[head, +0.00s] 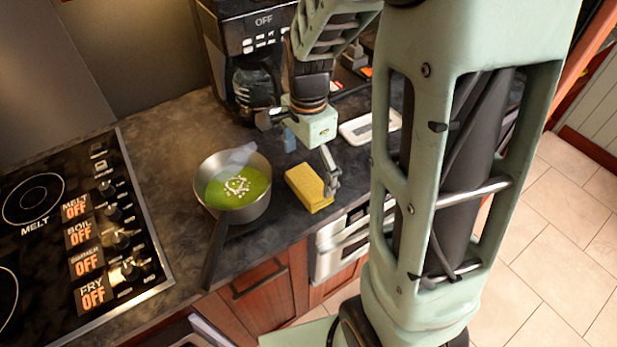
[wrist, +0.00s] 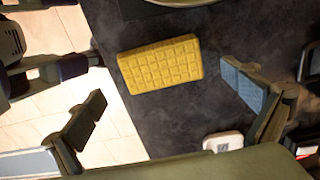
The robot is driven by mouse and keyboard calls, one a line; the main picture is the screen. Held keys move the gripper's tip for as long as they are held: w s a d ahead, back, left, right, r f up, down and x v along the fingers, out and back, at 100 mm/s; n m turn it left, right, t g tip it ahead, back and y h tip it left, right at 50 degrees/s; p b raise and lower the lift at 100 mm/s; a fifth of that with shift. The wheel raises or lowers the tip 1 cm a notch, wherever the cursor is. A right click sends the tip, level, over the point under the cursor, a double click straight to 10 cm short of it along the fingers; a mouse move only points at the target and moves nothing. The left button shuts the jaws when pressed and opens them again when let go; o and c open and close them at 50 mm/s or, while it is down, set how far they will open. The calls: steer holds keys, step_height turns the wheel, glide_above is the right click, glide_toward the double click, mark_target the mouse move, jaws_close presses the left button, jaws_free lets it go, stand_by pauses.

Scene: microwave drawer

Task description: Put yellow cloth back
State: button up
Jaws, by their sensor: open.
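The yellow cloth (head: 309,188) is a thick, waffle-textured yellow block. It lies flat on the dark counter near its front edge, just right of the pan. In the wrist view the yellow cloth (wrist: 160,64) lies beyond the fingertips, between their two sides. My gripper (head: 311,160) is above the counter at the cloth's far side, with one finger close to the cloth's right end. The wrist view shows my gripper (wrist: 167,102) with its fingers wide apart and nothing between them. I cannot tell whether the finger touches the cloth.
A pan (head: 262,203) with green contents stands left of the cloth, its handle pointing toward the front. A stove (head: 135,235) is at the left. A coffee maker (head: 228,45) and a white tray (head: 366,130) stand farther back. A silver drawer front (head: 335,250) is below the counter.

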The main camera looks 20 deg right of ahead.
mark_target(309, 183)
step_height(309, 183, up, 8)
steer(key=shift+f, duration=0.15)
stand_by(0.4)
